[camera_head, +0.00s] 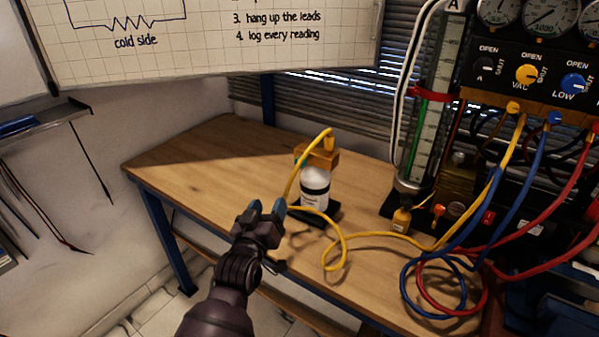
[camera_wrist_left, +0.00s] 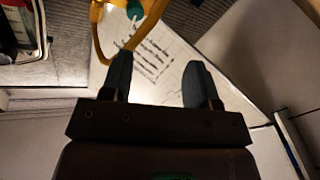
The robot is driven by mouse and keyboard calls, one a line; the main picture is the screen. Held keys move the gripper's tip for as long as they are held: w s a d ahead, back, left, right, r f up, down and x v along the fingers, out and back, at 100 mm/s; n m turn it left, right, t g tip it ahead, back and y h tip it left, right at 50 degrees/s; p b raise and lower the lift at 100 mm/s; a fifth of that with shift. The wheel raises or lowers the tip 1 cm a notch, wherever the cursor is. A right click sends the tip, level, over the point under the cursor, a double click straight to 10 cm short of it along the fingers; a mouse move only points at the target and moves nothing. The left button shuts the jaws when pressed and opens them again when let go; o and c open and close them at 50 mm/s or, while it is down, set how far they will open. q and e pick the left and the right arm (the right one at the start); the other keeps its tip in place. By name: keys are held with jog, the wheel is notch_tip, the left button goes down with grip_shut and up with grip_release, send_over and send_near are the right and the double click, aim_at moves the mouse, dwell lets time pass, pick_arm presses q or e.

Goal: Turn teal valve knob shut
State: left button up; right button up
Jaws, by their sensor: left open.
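A small teal knob (camera_head: 298,159) shows at the left side of the brass block (camera_head: 322,156) on top of a white bottle (camera_head: 315,182). A yellow hose partly hides it. In the left wrist view the teal knob (camera_wrist_left: 134,9) is at the top edge, beyond the fingers and partly cut off. My left gripper (camera_head: 267,207) is open and empty, in front of and left of the bottle, apart from the knob. It also shows in the left wrist view (camera_wrist_left: 160,68), with a gap between its fingers. My right gripper is not in view.
The yellow hose (camera_head: 338,240) loops over the wooden table (camera_head: 200,160) beside the bottle. A gauge panel (camera_head: 545,80) with yellow and blue knobs stands at the right, with blue and red hoses below. A glass column (camera_head: 425,120) stands between. The table's left part is clear.

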aim_at(299, 165)
pick_arm(q)
jog(key=w+d+r+n, duration=0.1)
jog(key=w+d+n, duration=0.1)
jog(key=w, duration=0.1)
jog(key=w+d+n+t+b, duration=0.1)
jog(key=w, duration=0.3)
jog(key=w+d+r+n+t, duration=0.1)
jog(key=w+d+n, duration=0.1)
jog(key=w, duration=0.2)
jog(key=shift+d+r+n+h+b, duration=0.3)
jog(key=shift+d+h+b, duration=0.05)
jog(key=shift+h+b, duration=0.05)
jog(key=shift+x, duration=0.85)
jog(key=shift+w+r, duration=0.1)
jog(key=shift+w, duration=0.05)
jog(key=shift+c, duration=0.6)
jog(key=c, duration=0.8)
